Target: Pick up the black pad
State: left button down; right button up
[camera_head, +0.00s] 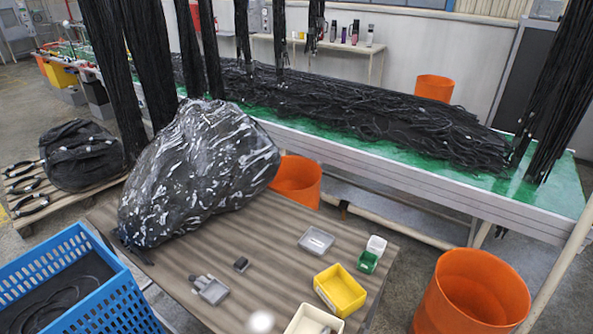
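A small black block (240,264), which looks like the black pad, lies on the brown striped table (275,235). It is in the open part of the table, in front of a large black plastic bag. A small grey tray with a grey item on it (210,289) lies just to its front left, apart from it. Neither of my grippers shows in the head view.
The bulging bag (198,172) covers the table's back left. A grey tray (316,240), yellow bin (340,290), green box (368,262), white cup (376,245) and cream bin (312,321) stand to the right. A blue crate (105,308) is at front left.

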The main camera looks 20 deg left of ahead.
aim_at(242, 263)
jog(key=u, duration=1.25)
